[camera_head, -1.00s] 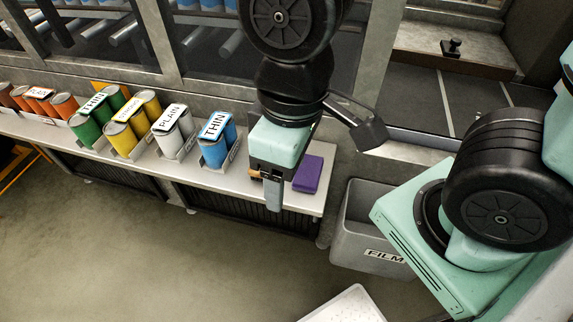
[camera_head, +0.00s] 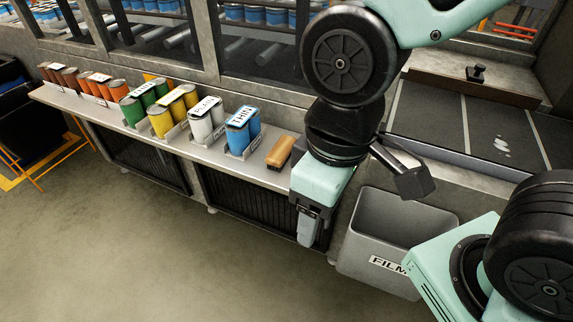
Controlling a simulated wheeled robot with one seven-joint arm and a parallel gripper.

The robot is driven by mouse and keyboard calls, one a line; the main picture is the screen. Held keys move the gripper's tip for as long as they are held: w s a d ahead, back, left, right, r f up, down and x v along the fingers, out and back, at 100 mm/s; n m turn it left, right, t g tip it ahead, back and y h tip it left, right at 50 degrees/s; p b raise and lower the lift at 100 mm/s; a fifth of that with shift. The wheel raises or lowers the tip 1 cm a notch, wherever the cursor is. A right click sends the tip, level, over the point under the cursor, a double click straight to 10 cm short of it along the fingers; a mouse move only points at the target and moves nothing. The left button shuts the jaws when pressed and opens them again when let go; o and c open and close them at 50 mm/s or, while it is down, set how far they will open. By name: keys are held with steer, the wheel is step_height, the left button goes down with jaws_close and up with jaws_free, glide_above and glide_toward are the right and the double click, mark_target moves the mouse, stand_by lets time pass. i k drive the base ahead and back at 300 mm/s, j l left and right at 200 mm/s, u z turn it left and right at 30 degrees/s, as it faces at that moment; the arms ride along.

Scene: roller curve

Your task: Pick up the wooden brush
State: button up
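The wooden brush (camera_head: 280,151), a tan block, lies on the grey shelf (camera_head: 212,150) just right of the blue cans, near the shelf's right part. My gripper (camera_head: 306,238) points down in front of the shelf's right end, to the right of the brush and apart from it. Its fingers show as one grey piece from this side, so their opening is hidden. Nothing is seen held in it.
Blue cans (camera_head: 241,130) labelled THIN and white cans (camera_head: 206,120) labelled PLAIN stand left of the brush, with yellow, green and orange cans further left. A grey bin (camera_head: 390,235) marked FILM stands on the floor at right. The floor in front is clear.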

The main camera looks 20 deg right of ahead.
mark_target(278, 158)
steer(key=k, duration=0.2)
steer(key=i+u, duration=0.2)
steer(key=u, duration=0.25)
steer(key=i+l+u, duration=0.1)
steer(key=u, duration=0.35)
steer(key=i+l+u, duration=0.15)
steer(key=u, duration=0.3)
steer(key=i+l, duration=0.05)
steer(key=i, duration=0.05)
